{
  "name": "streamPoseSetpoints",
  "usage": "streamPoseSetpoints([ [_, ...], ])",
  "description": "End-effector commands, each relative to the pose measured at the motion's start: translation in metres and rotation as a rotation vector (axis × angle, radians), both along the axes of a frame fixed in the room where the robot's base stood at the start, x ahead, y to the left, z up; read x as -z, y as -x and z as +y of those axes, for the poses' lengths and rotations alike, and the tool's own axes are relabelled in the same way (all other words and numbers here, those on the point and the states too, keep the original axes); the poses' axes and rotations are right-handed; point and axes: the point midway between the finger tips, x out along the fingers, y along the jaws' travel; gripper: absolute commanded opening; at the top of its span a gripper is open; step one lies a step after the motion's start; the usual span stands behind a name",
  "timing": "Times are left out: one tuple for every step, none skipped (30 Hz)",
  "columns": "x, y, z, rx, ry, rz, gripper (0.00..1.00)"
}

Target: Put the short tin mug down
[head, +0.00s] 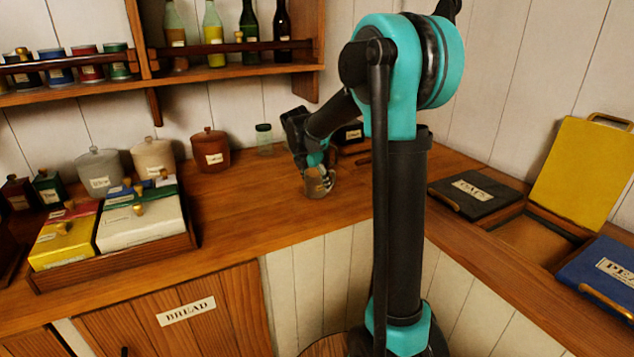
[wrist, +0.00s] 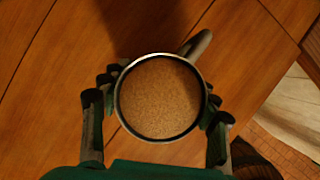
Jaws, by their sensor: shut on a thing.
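The short tin mug (head: 315,187) is upright at the wooden counter, near the front edge of the corner part. In the wrist view the mug (wrist: 160,97) shows from above, with a grey rim, a handle toward the upper right and a grainy brown filling or inside. My gripper (head: 325,178) comes down on it from above. In the wrist view the fingers of my gripper (wrist: 158,105) close on both sides of the mug. I cannot tell whether the mug's base touches the counter.
Behind stand a rust-brown canister (head: 210,150), a clear jar (head: 264,139) and a small dark box (head: 349,133). A wooden tray (head: 120,262) of lidded boxes is at left. The counter (head: 255,205) between is clear. At right are a dark lid (head: 474,191) and an opening.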

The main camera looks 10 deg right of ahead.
Motion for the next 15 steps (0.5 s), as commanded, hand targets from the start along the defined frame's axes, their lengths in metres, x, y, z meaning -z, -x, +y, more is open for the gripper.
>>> streamPoseSetpoints([
  [-0.0005,-0.0001,-0.0001,0.000,0.000,0.000,0.18],
  [-0.0006,-0.0001,-0.0001,0.000,0.000,0.000,0.18],
  [-0.0006,-0.0001,-0.0001,0.000,0.000,0.000,0.18],
  [-0.0006,-0.0001,-0.0001,0.000,0.000,0.000,0.18],
  [-0.0004,0.0000,0.0000,0.000,0.000,0.000,0.18],
  [0.0002,-0.0001,-0.0001,0.000,0.000,0.000,0.18],
  [0.0009,0.0000,0.0000,0.000,0.000,0.000,0.18],
  [0.0018,-0.0001,-0.0001,0.000,0.000,0.000,0.18],
  [0.0019,-0.0001,0.0000,0.000,0.000,0.000,0.64],
  [0.0018,-0.0001,0.0000,0.000,0.000,0.000,0.68],
  [0.0018,-0.0001,0.0000,0.000,0.000,0.000,0.72],
  [0.0017,0.0000,0.0000,0.000,0.000,0.000,0.77],
  [0.0017,0.0000,0.0000,0.000,0.000,0.000,0.80],
  [0.0017,0.0000,0.0000,0.000,0.000,0.000,0.81],
  [0.0017,0.0000,0.0000,0.000,0.000,0.000,0.81],
])
